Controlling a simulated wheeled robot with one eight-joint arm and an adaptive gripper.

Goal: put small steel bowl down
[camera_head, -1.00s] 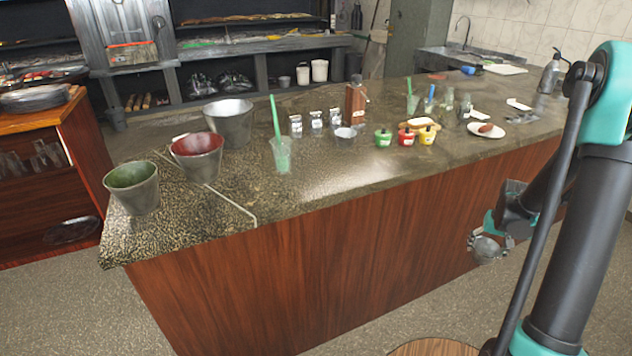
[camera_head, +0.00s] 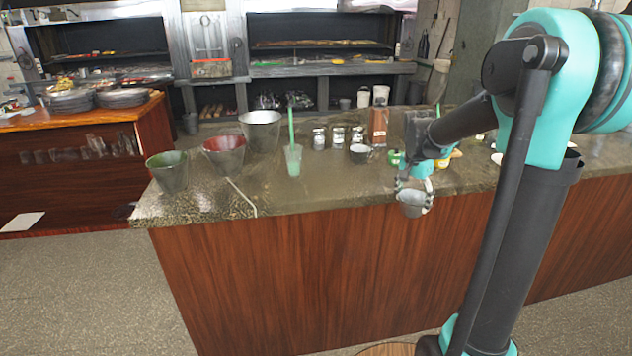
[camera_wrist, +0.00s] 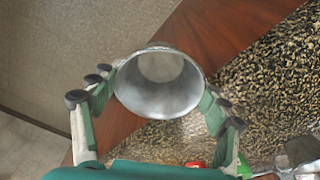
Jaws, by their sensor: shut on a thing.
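The small steel bowl (camera_wrist: 160,85) is between the fingers of my gripper (camera_wrist: 158,100) in the wrist view, its open mouth facing the camera. My gripper is shut on it. In the head view my gripper (camera_head: 414,190) holds the bowl (camera_head: 413,204) in front of the counter's front edge, near the height of the countertop (camera_head: 330,196). In the wrist view the wooden counter front and the floor show behind the bowl, with the speckled countertop to the right.
Green (camera_head: 168,174), red (camera_head: 225,155) and steel (camera_head: 260,131) buckets stand at the counter's left end. The front middle countertop is clear.

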